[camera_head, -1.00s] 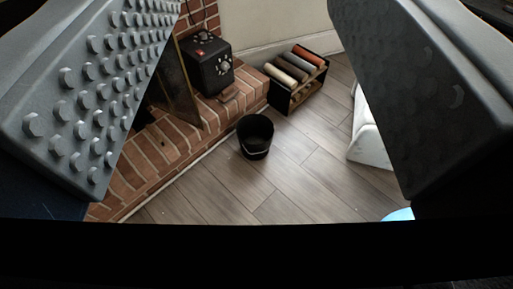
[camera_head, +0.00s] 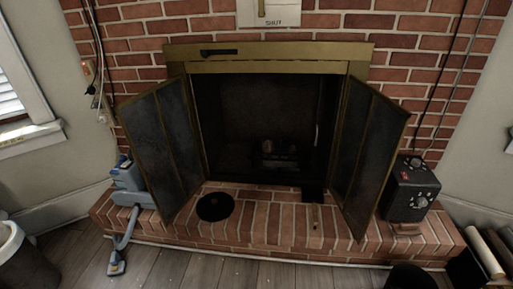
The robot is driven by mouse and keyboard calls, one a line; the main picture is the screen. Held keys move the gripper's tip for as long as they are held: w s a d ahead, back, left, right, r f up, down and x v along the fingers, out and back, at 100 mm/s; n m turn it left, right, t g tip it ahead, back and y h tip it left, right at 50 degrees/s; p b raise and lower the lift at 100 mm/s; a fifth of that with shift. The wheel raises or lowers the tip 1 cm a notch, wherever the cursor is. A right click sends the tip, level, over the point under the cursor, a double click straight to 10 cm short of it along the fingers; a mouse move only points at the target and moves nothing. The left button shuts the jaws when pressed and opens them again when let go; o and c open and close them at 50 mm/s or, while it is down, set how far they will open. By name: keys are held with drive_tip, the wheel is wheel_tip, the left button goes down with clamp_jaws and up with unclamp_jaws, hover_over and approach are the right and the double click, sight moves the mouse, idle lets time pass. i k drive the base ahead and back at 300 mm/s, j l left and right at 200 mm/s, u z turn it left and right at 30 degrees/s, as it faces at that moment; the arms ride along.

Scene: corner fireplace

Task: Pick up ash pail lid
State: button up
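A flat round black lid (camera_head: 215,207) lies on the brick hearth in front of the left part of the fireplace opening, near the open left glass door. The black ash pail (camera_head: 407,278) stands on the floor at the bottom right, mostly cut off by the frame's edge. My gripper is not in view, so I cannot see whether it is open or holds anything.
The fireplace doors, left (camera_head: 163,150) and right (camera_head: 372,155), stand open over the hearth (camera_head: 270,225). A black box with dials (camera_head: 411,188) is at right. A blue-grey vacuum (camera_head: 128,190) leans at left. A bin (camera_head: 22,262) and a log rack (camera_head: 484,255) flank the floor.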

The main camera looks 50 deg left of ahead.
sight(215, 206)
drive_tip(key=u, duration=1.9)
drive_tip(key=z, duration=1.9)
drive_tip(key=i+j+u, duration=0.15)
drive_tip(key=u, duration=1.35)
drive_tip(key=i+l, duration=0.15)
drive_tip(key=i, duration=0.7)
drive_tip(key=i+j+u, duration=0.05)
